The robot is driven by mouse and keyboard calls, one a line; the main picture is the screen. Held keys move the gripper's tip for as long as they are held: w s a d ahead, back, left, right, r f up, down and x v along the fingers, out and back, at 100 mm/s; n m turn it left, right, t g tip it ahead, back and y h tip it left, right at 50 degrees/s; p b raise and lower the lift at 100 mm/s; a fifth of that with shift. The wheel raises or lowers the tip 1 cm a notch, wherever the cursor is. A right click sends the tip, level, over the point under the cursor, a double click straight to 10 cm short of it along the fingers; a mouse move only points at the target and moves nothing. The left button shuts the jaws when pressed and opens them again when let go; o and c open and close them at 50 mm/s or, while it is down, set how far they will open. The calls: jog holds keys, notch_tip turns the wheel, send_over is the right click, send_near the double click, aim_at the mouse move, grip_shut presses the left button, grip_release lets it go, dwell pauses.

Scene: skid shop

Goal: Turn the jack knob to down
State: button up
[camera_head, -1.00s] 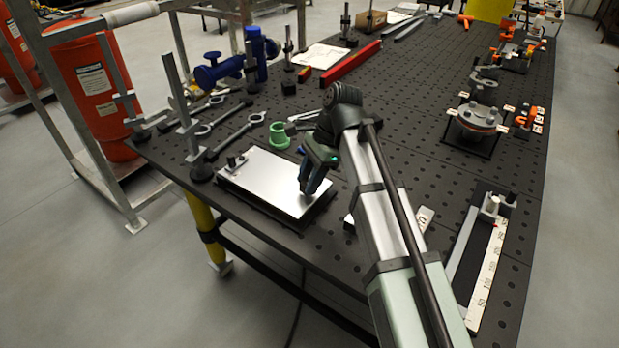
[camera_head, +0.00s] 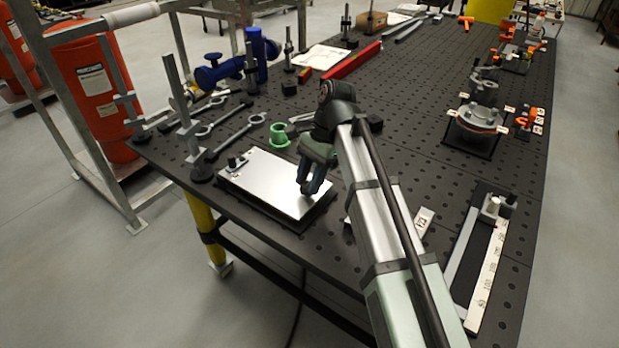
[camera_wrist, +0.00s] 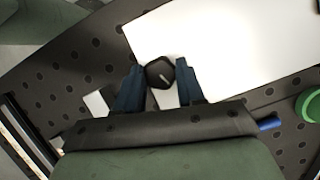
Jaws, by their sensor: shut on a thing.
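The jack knob (camera_wrist: 160,72) is a small black faceted knob with a short pale line on its face. It shows in the wrist view at the edge of a bright flat plate (camera_wrist: 225,45). My gripper (camera_wrist: 160,84) has its two dark blue fingers on either side of the knob, shut on it. In the head view my gripper (camera_head: 311,189) points down at the right front part of the silver plate (camera_head: 270,182) and hides the knob there. Which setting the knob's line points to cannot be read.
A green ring-shaped part (camera_head: 280,135) stands behind the plate. Wrenches (camera_head: 238,137) and a blue fitting (camera_head: 232,66) lie at the back left. A ruler fixture (camera_head: 487,270) and a flanged part (camera_head: 478,120) are on the right.

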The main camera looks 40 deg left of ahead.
jog(key=o, duration=1)
jog(key=shift+o, duration=0.2)
jog(key=shift+m, duration=0.3)
